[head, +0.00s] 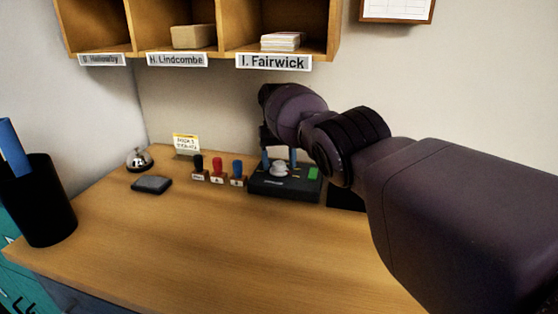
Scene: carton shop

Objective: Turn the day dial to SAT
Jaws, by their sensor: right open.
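The day dial (279,171) is a light round knob on top of a black box (285,190) near the back of the wooden desk. The box has a green patch on its right side. The dial's markings are too small to read, so I cannot tell which day it points to. My right gripper (279,158) comes down from above, its two fingers apart on either side of the dial. I cannot tell whether the fingers touch the knob. My right forearm covers the area to the right of the box. My left gripper is not in view.
Several small stamps (218,171) stand just left of the box. A dark pad (151,185), a bell (139,159) and a yellow note (186,143) are farther left. A black cup (45,205) stands at the left edge. Wooden pigeonholes (328,30) hang above. The desk front is clear.

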